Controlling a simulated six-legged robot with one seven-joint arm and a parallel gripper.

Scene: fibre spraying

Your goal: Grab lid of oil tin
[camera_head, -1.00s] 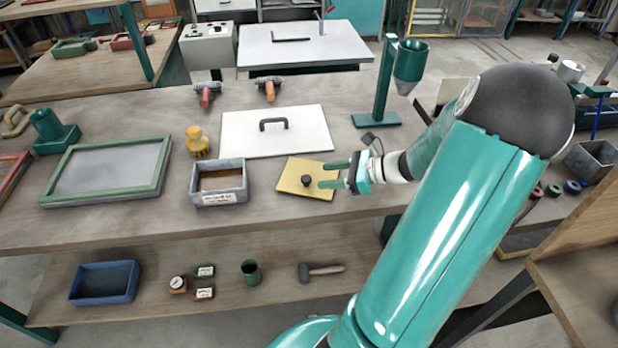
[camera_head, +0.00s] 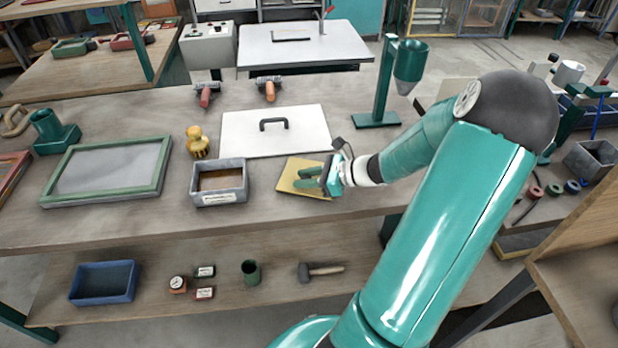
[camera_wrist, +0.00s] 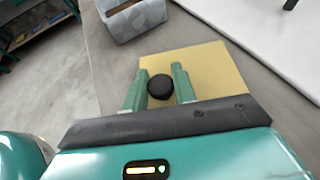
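The lid is a flat yellow square plate (camera_head: 290,178) with a round black knob, lying on the workbench right of a grey tin. It also shows in the wrist view (camera_wrist: 213,62), with its black knob (camera_wrist: 160,87) between my two green fingers. My gripper (camera_head: 303,178) is over the lid, and in the wrist view my gripper (camera_wrist: 160,88) is open around the knob, with a gap visible on the right side. The grey open tin (camera_head: 218,186) holds brown contents and has a white label on its front.
A white board with a black handle (camera_head: 300,132) lies behind the lid. A yellow knobbed tool (camera_head: 198,143) and a green-framed screen (camera_head: 108,170) are to the left. A green stand with a funnel (camera_head: 378,118) rises at the right. The bench's front edge is close.

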